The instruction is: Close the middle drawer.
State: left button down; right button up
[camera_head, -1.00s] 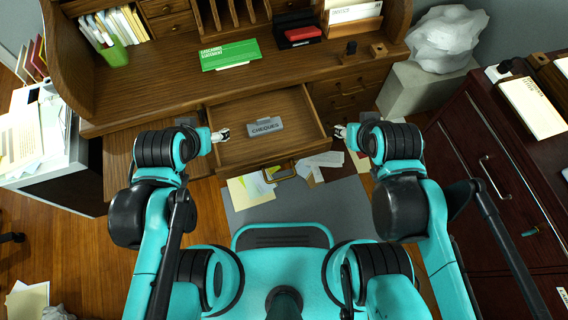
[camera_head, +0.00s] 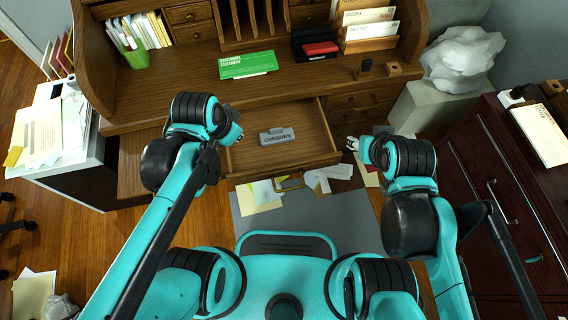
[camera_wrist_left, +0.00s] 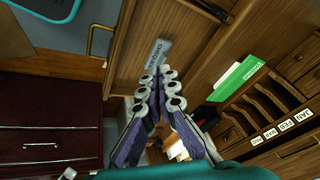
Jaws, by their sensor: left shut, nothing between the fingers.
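The middle drawer (camera_head: 247,158) of the wooden desk is pulled out toward me. A grey label block marked CHEQUES (camera_head: 276,136) lies inside it. The drawer's handle (camera_head: 290,184) shows at its front, low down. My left gripper (camera_head: 238,138) is at the drawer's left side, near its left wall; I cannot tell whether it touches. In the left wrist view the left gripper's fingers (camera_wrist_left: 158,82) are together and empty, with the drawer and the label block (camera_wrist_left: 155,58) beyond them. My right gripper (camera_head: 350,143) is just right of the drawer's right side; its fingers are too small to read.
The desktop holds a green booklet (camera_head: 248,65), a red and black stapler-like item (camera_head: 317,46) and a letter rack (camera_head: 367,30). Papers (camera_head: 258,196) lie on the floor below the drawer. A dark red cabinet (camera_head: 500,200) stands at the right, a white cabinet (camera_head: 75,155) at the left.

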pick_arm(q)
jog(key=w+d+f+m+g+p, duration=0.35)
jog(key=d+m, duration=0.35)
jog(key=m, duration=0.5)
jog(key=m+g+p, duration=0.3)
jog(key=m+g, duration=0.2)
jog(key=m, duration=0.8)
send_over(283, 166)
jog(key=s, duration=0.2)
notch_tip(283, 166, down, 9)
jog(key=f+b, duration=0.1)
jog(key=f, duration=0.3)
jog(key=f+b, duration=0.1)
jog(key=f, duration=0.4)
jog(key=shift+w+d, duration=0.1)
jog(key=shift+w, duration=0.1)
jog(key=shift+w+r, duration=0.1)
jog(key=shift+w, duration=0.2)
